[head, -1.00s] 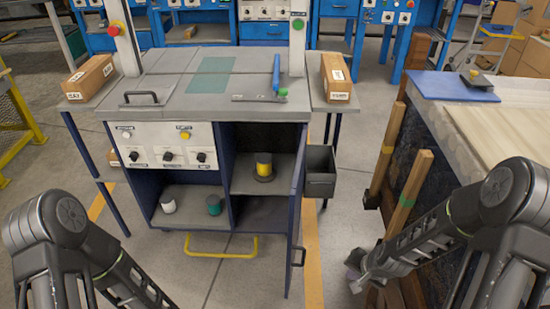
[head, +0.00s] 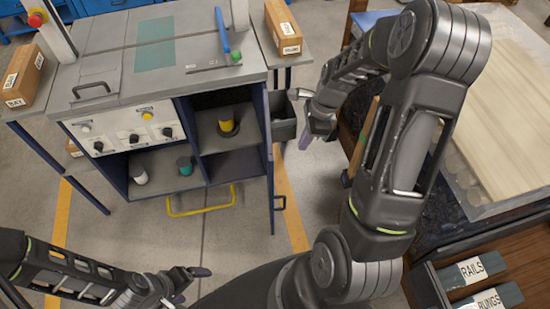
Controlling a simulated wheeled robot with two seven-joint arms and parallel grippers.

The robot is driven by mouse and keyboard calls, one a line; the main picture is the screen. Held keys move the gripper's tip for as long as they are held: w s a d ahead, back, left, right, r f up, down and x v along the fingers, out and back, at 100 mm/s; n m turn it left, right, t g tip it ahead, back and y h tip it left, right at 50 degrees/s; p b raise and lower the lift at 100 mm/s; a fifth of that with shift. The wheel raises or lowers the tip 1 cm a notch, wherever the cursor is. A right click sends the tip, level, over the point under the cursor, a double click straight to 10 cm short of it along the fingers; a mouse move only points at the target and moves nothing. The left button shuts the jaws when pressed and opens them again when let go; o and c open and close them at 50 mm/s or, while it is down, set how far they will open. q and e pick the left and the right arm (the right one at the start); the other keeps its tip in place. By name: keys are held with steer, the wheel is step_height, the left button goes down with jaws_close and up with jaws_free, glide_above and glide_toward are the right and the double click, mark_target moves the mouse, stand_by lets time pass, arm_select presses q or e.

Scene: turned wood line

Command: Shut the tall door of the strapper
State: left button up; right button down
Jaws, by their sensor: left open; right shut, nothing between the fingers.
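The strapper (head: 110,63) is a grey-topped cabinet with dark blue sides and a white control panel. Its tall door (head: 268,170) stands open at the right of the open compartment, seen nearly edge-on and pointing towards me. A dark handle (head: 280,202) sits on the door's outer, right-hand face. My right gripper (head: 305,141) is shut and empty, to the right of the door and apart from it, by the grey bin. My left gripper (head: 191,284) is open and empty, low in front of the cabinet, left of the door.
A grey bin (head: 283,131) hangs right of the door. Inside the cabinet are a yellow spool (head: 227,120), a green one (head: 185,165) and a white one (head: 139,174). A yellow floor-level bar (head: 202,211) projects in front. A workbench (head: 490,100) bounds the right.

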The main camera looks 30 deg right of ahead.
steer(key=shift+w+a, duration=0.1)
steer(key=shift+w, duration=0.05)
steer(key=shift+f, duration=0.2)
steer(key=w+a+f+p, duration=0.2)
steer(key=a+f, duration=0.3)
steer(key=f, duration=0.4)
steer(key=shift+w+a+f, duration=0.2)
steer(key=shift+w+a, duration=0.1)
steer(key=shift+w, duration=0.25)
